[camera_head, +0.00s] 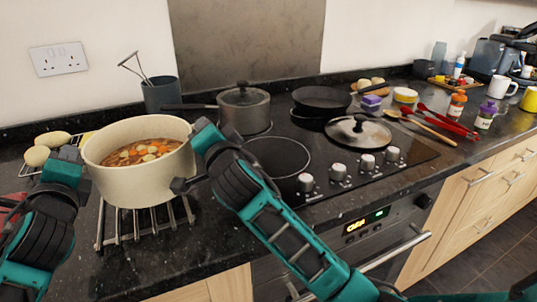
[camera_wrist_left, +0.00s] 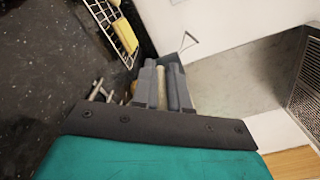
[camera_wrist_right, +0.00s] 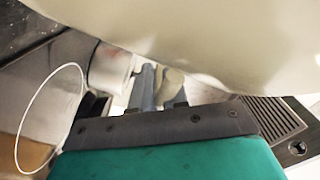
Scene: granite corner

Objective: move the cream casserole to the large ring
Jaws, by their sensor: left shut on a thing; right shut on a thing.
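The cream casserole (camera_head: 140,187), full of stew with carrot and potato pieces, is upright over the wire rack (camera_head: 150,228) at the left. I cannot tell whether its base touches the rack. My left gripper (camera_head: 75,168) is shut on its left handle; a cream piece shows between the fingers in the left wrist view (camera_wrist_left: 163,88). My right gripper (camera_head: 193,165) is shut on its right handle, and the casserole's wall (camera_wrist_right: 200,35) fills the top of the right wrist view. The large ring (camera_head: 278,157), at the hob's front left, is empty.
A lidded saucepan (camera_head: 244,108) stands behind the large ring, with its handle pointing left. A frying pan (camera_head: 322,100) and a glass lid (camera_head: 358,131) are on the hob's right. A utensil pot (camera_head: 161,95) stands behind the casserole. Knobs (camera_head: 338,172) line the hob's front.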

